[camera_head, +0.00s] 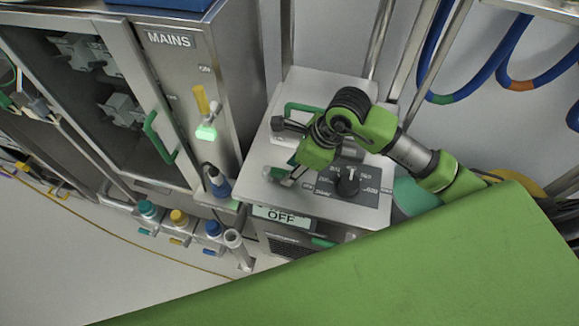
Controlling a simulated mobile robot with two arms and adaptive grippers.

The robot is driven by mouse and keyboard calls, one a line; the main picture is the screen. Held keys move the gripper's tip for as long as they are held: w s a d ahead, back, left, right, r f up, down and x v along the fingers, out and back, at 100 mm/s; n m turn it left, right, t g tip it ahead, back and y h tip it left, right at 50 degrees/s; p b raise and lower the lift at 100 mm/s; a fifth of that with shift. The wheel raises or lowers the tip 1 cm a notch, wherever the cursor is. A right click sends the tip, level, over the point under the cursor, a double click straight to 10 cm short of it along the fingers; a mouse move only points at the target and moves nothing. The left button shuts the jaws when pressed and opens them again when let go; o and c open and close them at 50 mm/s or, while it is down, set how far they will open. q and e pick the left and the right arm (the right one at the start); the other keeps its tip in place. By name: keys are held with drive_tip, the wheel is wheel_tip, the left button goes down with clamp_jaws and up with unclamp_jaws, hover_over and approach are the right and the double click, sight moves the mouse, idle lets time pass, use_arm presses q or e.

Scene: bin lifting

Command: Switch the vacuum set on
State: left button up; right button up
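The vacuum set, as I take it, is the grey metal box (252,180) in the middle of the head view. A display reading OFF (281,217) is on its front upper edge. A black rotary knob (347,182) sits on a dark panel on its top, with its white pointer line toward the far side. My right gripper (284,179) is over the left part of the box top, left of the knob and apart from it. Its wrist partly covers the fingers, and I cannot tell whether they are open. My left gripper is not in view.
A tall cabinet marked MAINS (168,40) stands left, with a yellow lever (201,100), a lit green button (206,132) and a green door handle (158,139). Coloured-capped fittings (179,217) line its foot. Blue hoses (505,50) hang behind, right.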

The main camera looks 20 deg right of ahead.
drive_tip(key=shift+a+f, duration=0.2)
drive_tip(key=shift+f, duration=0.25)
drive_tip(key=shift+w+f, duration=0.1)
drive_tip(key=shift+f, duration=0.15)
drive_tip(key=shift+a+f, duration=0.1)
drive_tip(key=shift+f, duration=0.05)
drive_tip(key=shift+c, duration=0.4)
clamp_jaws()
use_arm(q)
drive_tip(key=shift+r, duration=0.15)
use_arm(e)
drive_tip(key=shift+w, duration=0.1)
